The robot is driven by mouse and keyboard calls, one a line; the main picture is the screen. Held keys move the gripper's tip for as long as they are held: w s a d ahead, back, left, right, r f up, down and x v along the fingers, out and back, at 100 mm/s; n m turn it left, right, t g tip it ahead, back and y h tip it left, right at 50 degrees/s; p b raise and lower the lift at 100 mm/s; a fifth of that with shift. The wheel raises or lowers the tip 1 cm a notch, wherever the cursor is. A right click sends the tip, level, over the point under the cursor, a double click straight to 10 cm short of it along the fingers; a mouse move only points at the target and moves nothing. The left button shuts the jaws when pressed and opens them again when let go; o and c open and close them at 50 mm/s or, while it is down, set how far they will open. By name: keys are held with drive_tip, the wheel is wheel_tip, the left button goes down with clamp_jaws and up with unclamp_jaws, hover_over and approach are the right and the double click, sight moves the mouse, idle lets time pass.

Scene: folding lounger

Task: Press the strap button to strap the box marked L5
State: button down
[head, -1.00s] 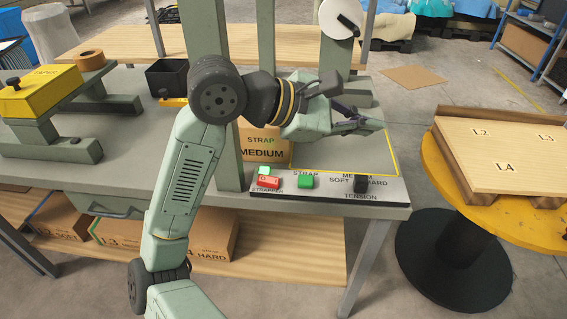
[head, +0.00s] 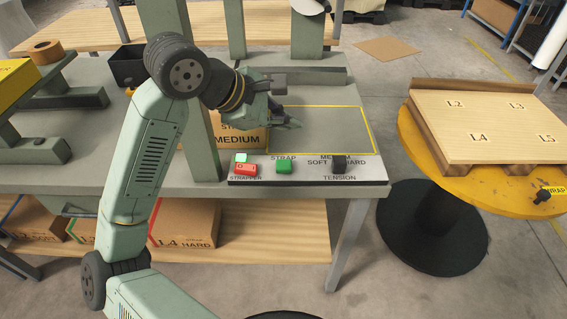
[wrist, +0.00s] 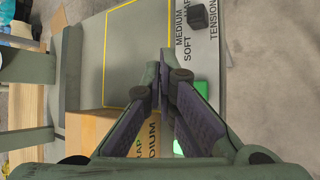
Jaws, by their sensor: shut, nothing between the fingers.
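The green strap button (head: 283,166) sits on the control panel (head: 305,180) at the front edge of the grey table, under the word STRAP. It also shows in the wrist view (wrist: 201,89), partly beside my finger. My gripper (head: 294,124) is shut and empty, above the table just behind the panel; its fingertips (wrist: 165,60) meet in the wrist view.
A red button (head: 245,169) and a pale green light (head: 241,157) are left of the strap button. A black tension knob (head: 339,162) is to its right. A wooden pallet (head: 487,125) marked L2 to L5 lies on a yellow round stand (head: 420,150).

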drive_tip(key=b, duration=0.4)
hover_over(285, 167)
wheel_tip(285, 167, down, 7)
drive_tip(key=shift+f+b, duration=0.7)
drive_tip(key=shift+b, duration=0.2)
drive_tip(key=shift+f+b, duration=0.95)
drive_tip(key=shift+b, duration=0.75)
idle(1.0)
drive_tip(key=shift+r, duration=0.1)
drive_tip(key=shift+r+p, duration=0.3)
drive_tip(key=shift+r, duration=0.6)
drive_tip(key=shift+r, duration=0.1)
drive_tip(key=shift+r+p, duration=1)
drive_tip(key=shift+r, duration=1.4)
drive_tip(key=shift+d, duration=0.1)
